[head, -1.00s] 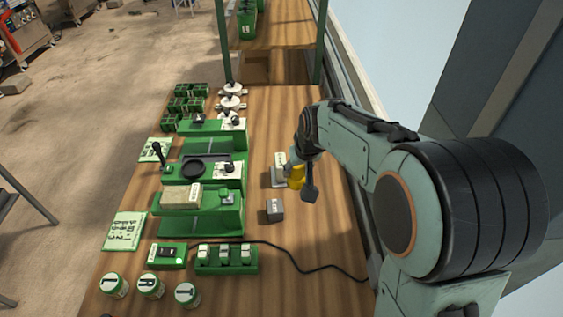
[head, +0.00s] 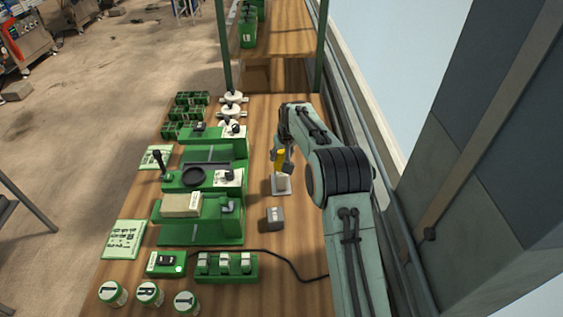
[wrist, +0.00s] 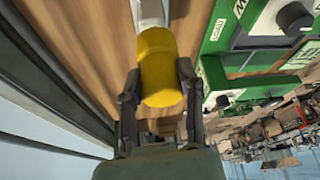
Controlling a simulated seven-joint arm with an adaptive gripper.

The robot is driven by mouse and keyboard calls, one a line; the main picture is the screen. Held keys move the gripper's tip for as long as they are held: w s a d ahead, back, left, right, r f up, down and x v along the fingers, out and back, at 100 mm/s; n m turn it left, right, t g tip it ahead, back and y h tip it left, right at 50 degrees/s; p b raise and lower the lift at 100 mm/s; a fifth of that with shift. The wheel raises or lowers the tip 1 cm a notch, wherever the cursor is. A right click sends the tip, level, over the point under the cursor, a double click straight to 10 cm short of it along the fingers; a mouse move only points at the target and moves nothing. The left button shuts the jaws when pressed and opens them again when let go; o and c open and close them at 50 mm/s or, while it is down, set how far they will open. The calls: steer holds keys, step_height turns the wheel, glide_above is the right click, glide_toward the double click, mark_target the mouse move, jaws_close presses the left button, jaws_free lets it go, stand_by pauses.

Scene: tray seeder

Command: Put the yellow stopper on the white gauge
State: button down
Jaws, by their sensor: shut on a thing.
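The yellow stopper (head: 280,159) is held in my gripper (head: 279,151). In the wrist view the stopper (wrist: 161,66) sits between the two dark fingers (wrist: 159,84), which are shut on its sides. A small white block on a pale plate, which looks like the white gauge (head: 281,185), stands on the wooden bench just in front of the stopper in the head view. Its white part (wrist: 151,10) shows past the stopper's far end in the wrist view. I cannot tell whether they touch; the stopper partly hides it.
A grey block (head: 274,218) stands on the bench in front of the gauge. Green machine stations (head: 213,208) line the bench to the left. A black cable (head: 285,262) crosses the front. White round parts (head: 232,112) stand at the back. The bench right of the stations is mostly clear.

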mark_target(282, 161)
steer(key=shift+f, duration=1.6)
steer(key=c, duration=0.7)
jaws_free()
steer(key=shift+f, duration=0.1)
steer(key=s+d+r+g, duration=0.1)
steer(key=s+d+r, duration=0.2)
steer(key=s+r, duration=1.15)
steer(key=s+d+m+g, duration=0.1)
steer(key=s, duration=1.4)
steer(key=s+d+g, duration=0.2)
steer(key=s, duration=1.3)
steer(key=shift+s+d+f+m+g, duration=0.2)
steer(key=shift+f+m+g, duration=0.1)
steer(key=shift+m, duration=0.1)
